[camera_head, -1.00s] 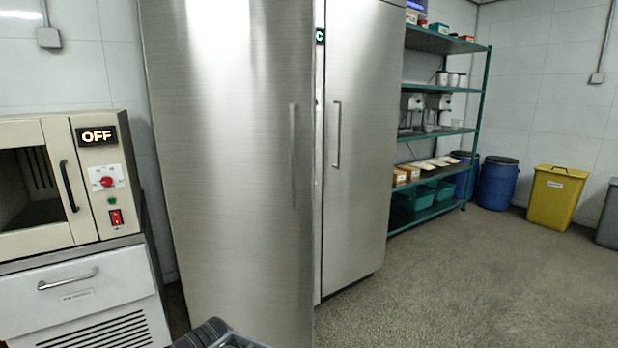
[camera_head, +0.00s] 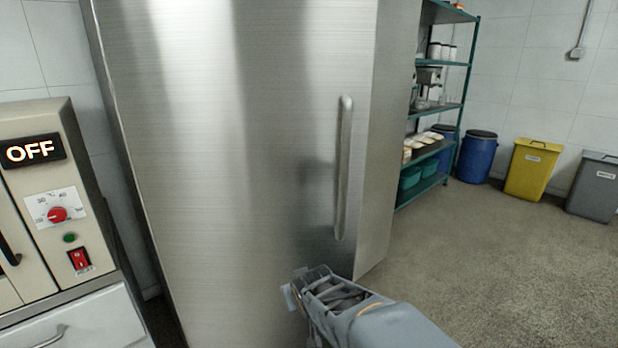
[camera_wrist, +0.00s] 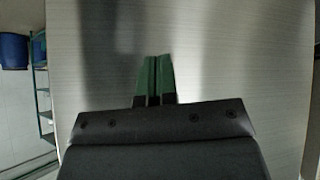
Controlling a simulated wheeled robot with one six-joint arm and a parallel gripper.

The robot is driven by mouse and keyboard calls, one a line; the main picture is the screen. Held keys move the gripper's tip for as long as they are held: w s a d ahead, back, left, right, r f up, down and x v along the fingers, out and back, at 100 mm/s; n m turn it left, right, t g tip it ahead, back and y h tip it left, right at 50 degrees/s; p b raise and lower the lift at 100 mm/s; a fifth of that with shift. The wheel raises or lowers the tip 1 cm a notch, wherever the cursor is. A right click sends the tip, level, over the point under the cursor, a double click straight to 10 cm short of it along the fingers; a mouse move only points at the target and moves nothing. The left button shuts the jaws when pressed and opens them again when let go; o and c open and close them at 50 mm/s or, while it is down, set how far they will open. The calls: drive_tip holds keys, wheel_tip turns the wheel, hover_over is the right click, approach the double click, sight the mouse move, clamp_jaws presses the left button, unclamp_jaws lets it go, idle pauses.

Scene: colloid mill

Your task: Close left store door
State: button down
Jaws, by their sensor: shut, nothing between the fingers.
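The left store door (camera_head: 230,150) is a tall brushed-steel panel that fills the middle of the head view. It has a vertical bar handle (camera_head: 343,170) near its right edge. Whether it stands ajar or flush is hard to tell now, as the frame behind its right edge is hidden. My gripper (camera_head: 290,298) is at the lower front of the door, below and left of the handle. In the wrist view its green fingertips (camera_wrist: 155,58) are together with nothing between them, pointing at the steel surface (camera_wrist: 230,60). Contact with the door cannot be told.
A beige oven (camera_head: 60,190) reading OFF stands close at the left. A green shelf rack (camera_head: 450,100), blue drums (camera_head: 476,157), a yellow bin (camera_head: 535,170) and a grey bin (camera_head: 597,187) stand at the back right. The floor (camera_head: 480,270) at right is clear.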

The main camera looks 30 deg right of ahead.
sight(333, 218)
drive_tip(key=w+d+r+t+p, duration=0.1)
drive_tip(key=d+r, duration=0.1)
drive_tip(key=w+d+r+t+p, duration=0.1)
drive_tip(key=d+r+t, duration=0.1)
drive_tip(key=r, duration=0.1)
drive_tip(key=w+d+r+t+h+p, duration=0.1)
drive_tip(key=w+d+r+p, duration=0.1)
drive_tip(key=r, duration=0.1)
drive_tip(key=shift+d, duration=0.4)
drive_tip(key=d+r+t+p, duration=0.1)
drive_tip(key=r, duration=0.1)
drive_tip(key=d+r+t+p, duration=0.1)
drive_tip(key=r+t, duration=0.1)
drive_tip(key=d+r+t+y+p, duration=0.1)
drive_tip(key=r+t+p, duration=0.1)
drive_tip(key=shift+w+d+r, duration=0.1)
drive_tip(key=shift+w+d, duration=0.05)
drive_tip(key=shift+d+r+t+p, duration=0.1)
drive_tip(key=shift+r+t+p, duration=0.2)
drive_tip(key=shift+r, duration=0.25)
drive_tip(key=w+d, duration=0.1)
drive_tip(key=w, duration=1.2)
drive_tip(key=shift+w+d+p, duration=0.3)
drive_tip(key=shift+d+p, duration=0.1)
